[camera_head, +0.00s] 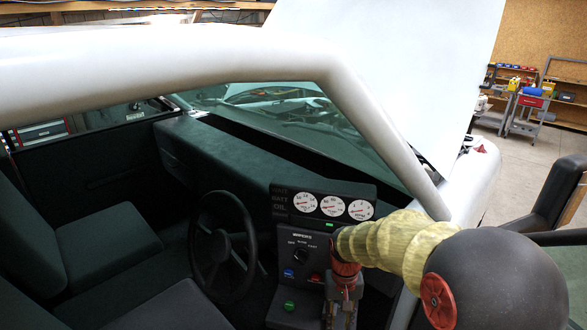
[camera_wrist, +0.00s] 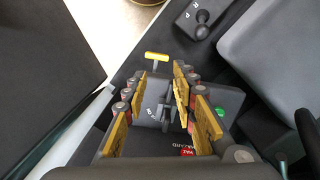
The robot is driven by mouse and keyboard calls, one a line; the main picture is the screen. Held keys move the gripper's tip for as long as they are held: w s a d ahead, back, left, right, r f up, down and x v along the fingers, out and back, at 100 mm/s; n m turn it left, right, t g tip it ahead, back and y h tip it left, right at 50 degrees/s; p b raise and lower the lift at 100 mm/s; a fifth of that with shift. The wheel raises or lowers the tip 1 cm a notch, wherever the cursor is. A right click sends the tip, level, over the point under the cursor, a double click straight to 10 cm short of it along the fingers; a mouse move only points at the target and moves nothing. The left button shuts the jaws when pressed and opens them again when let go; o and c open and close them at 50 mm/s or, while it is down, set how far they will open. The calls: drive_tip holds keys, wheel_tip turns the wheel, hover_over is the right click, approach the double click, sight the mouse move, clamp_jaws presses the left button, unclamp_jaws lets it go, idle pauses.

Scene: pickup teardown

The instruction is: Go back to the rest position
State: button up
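My gripper (camera_head: 340,312) hangs at the end of my arm in front of the cab's control panel (camera_head: 290,246). In the wrist view my gripper (camera_wrist: 160,86) has its yellow-padded fingers apart, with a gap between them. A dark knob or lever on a grey panel shows between and beyond the fingers; I cannot tell whether they touch it. No held object is visible. The lower part of the gripper is cut off by the head view's bottom edge.
A steering wheel (camera_head: 222,246) and seat (camera_head: 105,243) are left of the panel. Three gauges (camera_head: 332,205) top it. The windshield pillar (camera_head: 385,130) stands close above my arm. A yellow T-handle (camera_wrist: 157,57) lies beyond the fingers. A door (camera_head: 560,190) is at right.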

drive_tip(key=s+d+r+t+b, duration=0.1)
drive_tip(key=s+d+t+b, duration=0.2)
drive_tip(key=s+b, duration=0.5)
drive_tip(key=s+d+r+t+b, duration=0.2)
drive_tip(key=s+b, duration=0.7)
drive_tip(key=s, duration=0.5)
drive_tip(key=shift+d+r+t, duration=0.15)
drive_tip(key=shift+d+t, duration=0.5)
drive_tip(key=shift+t, duration=0.05)
